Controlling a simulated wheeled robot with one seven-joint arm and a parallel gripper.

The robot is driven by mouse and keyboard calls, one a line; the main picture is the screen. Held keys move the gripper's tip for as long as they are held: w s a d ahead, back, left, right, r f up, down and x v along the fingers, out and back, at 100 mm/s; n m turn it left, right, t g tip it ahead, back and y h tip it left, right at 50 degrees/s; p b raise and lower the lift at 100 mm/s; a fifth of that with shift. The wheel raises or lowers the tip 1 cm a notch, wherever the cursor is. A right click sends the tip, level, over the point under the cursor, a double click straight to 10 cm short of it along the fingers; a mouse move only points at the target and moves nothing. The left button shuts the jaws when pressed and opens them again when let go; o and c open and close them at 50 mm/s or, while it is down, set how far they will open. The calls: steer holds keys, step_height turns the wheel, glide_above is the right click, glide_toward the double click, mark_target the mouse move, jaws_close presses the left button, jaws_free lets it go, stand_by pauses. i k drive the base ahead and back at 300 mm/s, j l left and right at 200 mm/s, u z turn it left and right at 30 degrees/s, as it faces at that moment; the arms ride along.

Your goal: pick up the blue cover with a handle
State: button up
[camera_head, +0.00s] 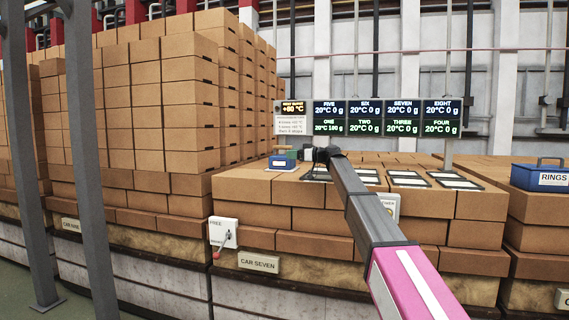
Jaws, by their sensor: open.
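A small blue piece (282,161) with a pale label on its front and a handle-like part on top sits on the brick stack in the middle; it looks like the blue cover, but it is too small to be certain. My gripper (314,155) is at the far end of my grey and pink arm, just right of the blue piece and above the bricks. It is open; its fingers are dark and small here, and I see nothing between them. I cannot tell how far the fingers are from the blue piece in depth.
A blue box labelled RINGS (540,178), with a grey handle, stands at the right. Several flat dark-framed pads (408,179) lie on the bricks behind my arm. Display panels (383,118) stand at the back. A tall brick stack (150,110) rises at the left, behind grey posts (88,150).

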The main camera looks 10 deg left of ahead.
mark_target(277, 162)
steer(key=i, duration=1.15)
